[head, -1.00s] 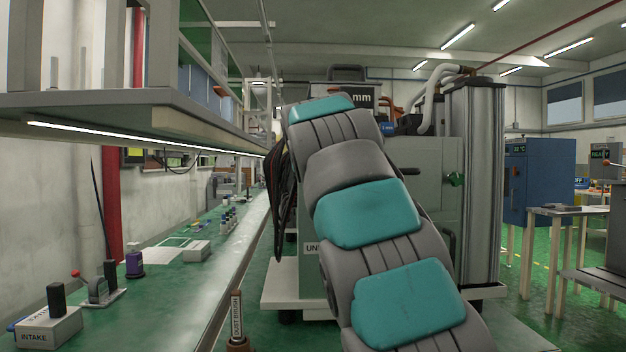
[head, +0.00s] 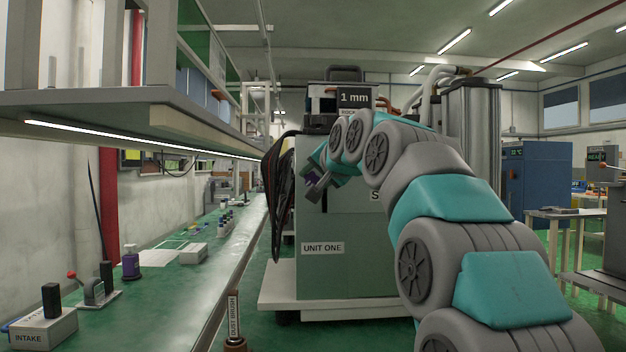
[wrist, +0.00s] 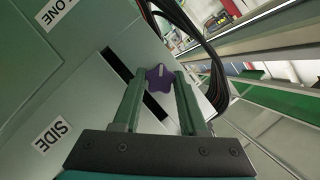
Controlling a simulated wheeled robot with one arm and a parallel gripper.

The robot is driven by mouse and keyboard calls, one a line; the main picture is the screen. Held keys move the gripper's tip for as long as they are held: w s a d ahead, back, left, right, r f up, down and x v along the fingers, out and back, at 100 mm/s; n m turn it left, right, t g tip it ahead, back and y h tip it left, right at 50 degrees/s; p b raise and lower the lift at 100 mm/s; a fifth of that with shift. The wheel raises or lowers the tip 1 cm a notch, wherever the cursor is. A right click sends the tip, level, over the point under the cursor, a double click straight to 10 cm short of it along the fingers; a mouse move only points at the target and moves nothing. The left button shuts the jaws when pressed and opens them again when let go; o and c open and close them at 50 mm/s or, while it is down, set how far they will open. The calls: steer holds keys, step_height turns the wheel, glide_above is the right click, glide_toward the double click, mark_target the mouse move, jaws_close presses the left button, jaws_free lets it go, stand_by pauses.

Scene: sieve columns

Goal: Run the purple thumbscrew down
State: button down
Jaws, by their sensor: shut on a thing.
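The purple thumbscrew (wrist: 160,78) has a star-shaped knob with a pale mark on it. In the wrist view it sits between the tips of my gripper (wrist: 158,86), whose green fingers are shut on it. In the head view my gripper (head: 318,182) is in front of the green-grey UNIT ONE cabinet (head: 340,270), with a bit of purple showing at its end. A dark slot (wrist: 150,104) in the cabinet face passes behind the fingers. I cannot tell whether the screw touches the cabinet or is seated in anything.
Black cables (head: 280,195) hang at the cabinet's left edge, close to my gripper. A long green bench (head: 175,295) runs along the left, with an INTAKE block (head: 42,328) and a purple item (head: 131,264) on it. A dust brush (head: 234,318) stands in front.

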steer(key=m, duration=0.1)
steer(key=m+y, duration=0.1)
steer(key=m+t+y, duration=0.1)
steer(key=m, duration=0.1)
steer(key=shift+f+p, duration=0.25)
steer(key=shift+p, duration=0.15)
steer(key=m, duration=0.2)
steer(key=m+t+y, duration=0.1)
steer(key=m, duration=0.1)
steer(key=shift+f+t, duration=0.1)
steer(key=shift+t, duration=0.2)
steer(key=shift+a+f+m+t+h+b, duration=0.1)
steer(key=shift+m+t+h+b, duration=0.8)
steer(key=shift+m+b, duration=1.65)
steer(key=shift+a+f+m+t+h+b, duration=0.1)
steer(key=shift+m+t+h+b, duration=1.05)
steer(key=shift+m, duration=2.45)
steer(key=shift+f+m+t+h+b, duration=0.1)
steer(key=shift+m+t+h+b, duration=0.45)
steer(key=shift+m+b, duration=2.1)
steer(key=shift+r+m+p, duration=0.15)
steer(key=shift+m+p, duration=0.25)
steer(key=shift+m, duration=0.1)
steer(key=c, duration=0.7)
jaws_free()
